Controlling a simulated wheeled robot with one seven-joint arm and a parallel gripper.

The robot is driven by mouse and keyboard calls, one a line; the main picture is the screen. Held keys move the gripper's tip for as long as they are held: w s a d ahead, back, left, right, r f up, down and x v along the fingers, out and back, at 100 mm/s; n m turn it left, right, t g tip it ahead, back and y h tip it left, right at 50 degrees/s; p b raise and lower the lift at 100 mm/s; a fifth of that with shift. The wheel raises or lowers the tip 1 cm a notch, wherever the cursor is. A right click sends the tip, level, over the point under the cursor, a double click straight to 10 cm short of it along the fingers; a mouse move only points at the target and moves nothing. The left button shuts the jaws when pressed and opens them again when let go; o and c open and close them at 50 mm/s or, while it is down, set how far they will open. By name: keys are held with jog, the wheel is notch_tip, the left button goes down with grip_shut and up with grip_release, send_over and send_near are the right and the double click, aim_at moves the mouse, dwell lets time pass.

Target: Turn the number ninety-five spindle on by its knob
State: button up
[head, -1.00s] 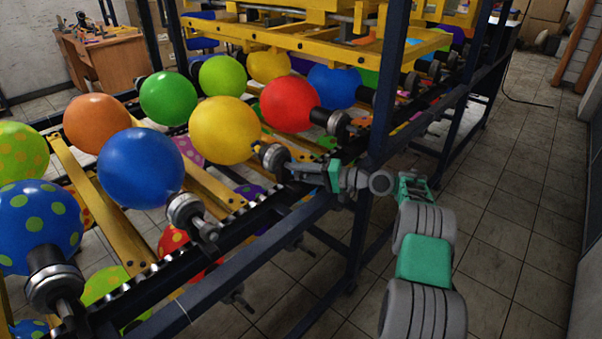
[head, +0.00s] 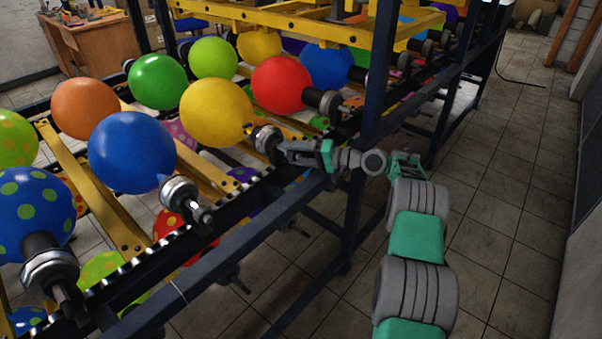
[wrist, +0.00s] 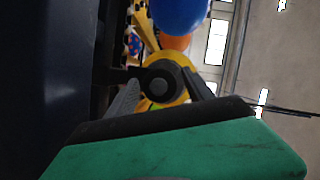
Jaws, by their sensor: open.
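My gripper (head: 281,150) is at the outer end of the metal spindle (head: 264,138) that carries the plain yellow balloon (head: 217,112). In the wrist view, a dark round knob (wrist: 162,82) lies between the two spread fingers of my gripper (wrist: 160,88), with yellow behind it. The fingers are open, one on each side of the knob. I cannot tell whether either finger touches it. No number can be read on the spindle. In the head view, my gripper hides the knob.
Neighbouring spindles hold a blue balloon (head: 131,152) and a red balloon (head: 282,85). A dark rack rail (head: 240,232) runs below my gripper, and a dark upright post (head: 377,95) stands close to my wrist. The tiled floor (head: 500,190) at right is clear.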

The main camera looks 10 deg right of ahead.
jog(key=n+h, duration=0.1)
jog(key=n, duration=0.2)
jog(key=shift+r+h, duration=0.1)
jog(key=shift+h, duration=0.3)
jog(key=n+b, duration=0.1)
jog(key=n+h+b, duration=0.1)
jog(key=shift+a+f+n+t+b, duration=0.1)
jog(key=shift+f+n+t+b, duration=0.2)
jog(key=shift+n+b, duration=0.1)
jog(key=n+h+b, duration=0.2)
jog(key=shift+s+n+t+b, duration=0.1)
jog(key=shift+n+t+b, duration=0.2)
jog(key=n+t+h+b, duration=0.1)
jog(key=n, duration=0.1)
jog(key=shift+n+h+b, duration=0.3)
jog(key=shift+b, duration=0.05)
jog(key=v, duration=0.7)
jog(key=shift+r, duration=0.3)
jog(key=s+a+m+g+h+p, duration=0.1)
jog(key=s+m+g+h+p, duration=0.1)
jog(key=s, duration=0.7)
jog(key=s+a+r+m+g+h+p, duration=0.1)
jog(key=s+p, duration=0.3)
jog(key=s, duration=0.4)
jog(key=s+a+m+g+h+p, duration=0.3)
jog(key=s, duration=0.6)
jog(key=shift+s+r+g, duration=0.2)
jog(key=shift+s+g, duration=0.1)
jog(key=shift+g, duration=0.1)
jog(key=shift+a, duration=0.15)
